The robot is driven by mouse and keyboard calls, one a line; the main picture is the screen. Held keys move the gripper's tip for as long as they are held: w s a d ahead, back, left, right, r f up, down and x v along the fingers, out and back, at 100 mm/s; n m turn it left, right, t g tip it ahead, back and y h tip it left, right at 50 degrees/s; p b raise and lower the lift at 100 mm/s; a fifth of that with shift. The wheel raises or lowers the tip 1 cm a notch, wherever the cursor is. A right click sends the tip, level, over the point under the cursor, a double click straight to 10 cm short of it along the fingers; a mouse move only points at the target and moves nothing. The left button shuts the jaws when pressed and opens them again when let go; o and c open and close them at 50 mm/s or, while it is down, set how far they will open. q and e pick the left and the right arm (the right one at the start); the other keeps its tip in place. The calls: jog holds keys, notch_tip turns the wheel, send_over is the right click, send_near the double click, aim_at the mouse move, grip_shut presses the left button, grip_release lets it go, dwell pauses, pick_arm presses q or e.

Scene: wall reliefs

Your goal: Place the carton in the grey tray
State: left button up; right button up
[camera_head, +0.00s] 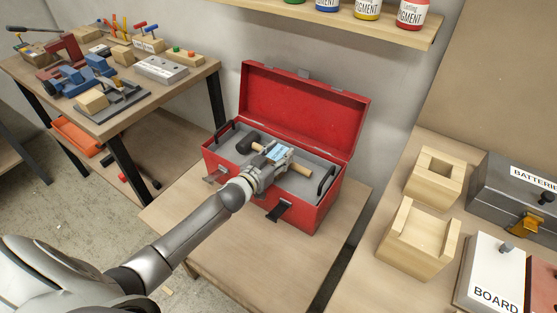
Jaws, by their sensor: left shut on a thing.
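The grey tray (298,187) sits inside an open red toolbox (308,112) on a wooden table. My left gripper (274,160) is over the middle of the tray. It is shut on a small light-blue and white carton (278,152), which is mostly hidden by the fingers. I cannot tell whether the carton touches the tray. A mallet with a dark head (246,143) and a wooden handle (300,172) lies across the tray, partly behind the gripper. My right gripper is not in view.
The toolbox's raised lid stands behind the tray. Wooden blocks (418,240), a grey battery case (510,190) and a board box (490,275) stand on the right bench. A workbench with tools (135,75) is at the back left. A shelf with paint jars (367,8) hangs above.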

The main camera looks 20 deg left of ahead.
pick_arm(q)
jog(key=shift+f, duration=0.85)
jog(key=shift+f, duration=0.2)
jog(key=o, duration=1.2)
jog(key=shift+r, duration=0.1)
jog(key=shift+s+r, duration=0.1)
jog(key=shift+r, duration=0.05)
jog(key=shift+s, duration=0.35)
jog(key=v, duration=1.1)
jog(key=shift+s, duration=0.1)
